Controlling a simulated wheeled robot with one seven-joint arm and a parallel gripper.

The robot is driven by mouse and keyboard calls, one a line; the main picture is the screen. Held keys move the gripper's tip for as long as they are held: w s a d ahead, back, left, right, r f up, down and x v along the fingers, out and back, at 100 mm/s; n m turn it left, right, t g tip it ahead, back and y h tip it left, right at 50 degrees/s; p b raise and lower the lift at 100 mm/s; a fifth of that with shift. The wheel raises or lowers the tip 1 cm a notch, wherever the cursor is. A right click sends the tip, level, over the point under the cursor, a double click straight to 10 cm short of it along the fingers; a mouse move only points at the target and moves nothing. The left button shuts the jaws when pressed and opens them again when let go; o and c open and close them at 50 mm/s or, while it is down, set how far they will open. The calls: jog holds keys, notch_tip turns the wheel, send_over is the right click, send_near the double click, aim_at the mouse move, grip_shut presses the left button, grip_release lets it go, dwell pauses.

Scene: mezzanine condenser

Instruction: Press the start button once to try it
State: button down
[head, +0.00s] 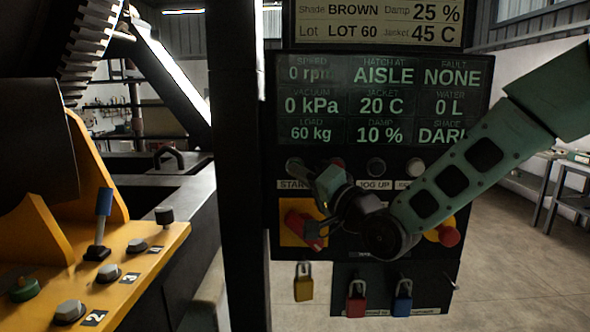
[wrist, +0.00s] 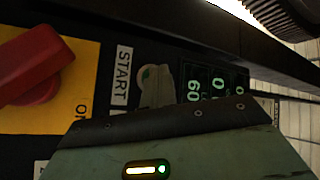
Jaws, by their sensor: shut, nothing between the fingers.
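The start button (head: 294,167) is a round button above the START label (head: 293,184), at the left of the control panel. In the head view my gripper (head: 321,181) is just right of and below the button. The panel display (head: 383,100) reads speed 0 rpm and fault NONE.
A red rotary switch (head: 301,226) on a yellow plate sits below START. A JOG UP button (head: 376,166) is to the right, and a red mushroom button (head: 448,236) is lower right. Yellow (head: 303,288), red (head: 356,305) and blue (head: 402,304) padlocks hang below. A dark post (head: 238,150) stands left.

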jog(key=shift+s, duration=0.8)
jog(key=shift+s, duration=0.1)
jog(key=shift+s+a+b, duration=0.1)
jog(key=shift+s+b, duration=0.6)
jog(key=shift+s, duration=1.75)
jog(key=s+f+n+g+h+b, duration=0.1)
jog(key=s+f+n+g+h, duration=0.3)
jog(key=f, duration=0.4)
jog(key=s+f+n+g+h+b, duration=0.1)
jog(key=s+f+n+g+h, duration=0.15)
jog(key=s+f, duration=0.35)
jog(key=s+d+f+n+g+h, duration=0.2)
jog(key=s+d, duration=0.4)
jog(key=s, duration=0.3)
jog(key=s+d+f+n+g+h+b, duration=0.1)
jog(key=s+d+f+g+h, duration=0.3)
jog(key=s, duration=0.5)
notch_tip(320, 180, down, 2)
jog(key=d+n+g, duration=0.1)
jog(key=d+g, duration=0.1)
jog(key=g, duration=0.1)
jog(key=shift+s+d+h, duration=0.25)
jog(key=shift+h, duration=0.1)
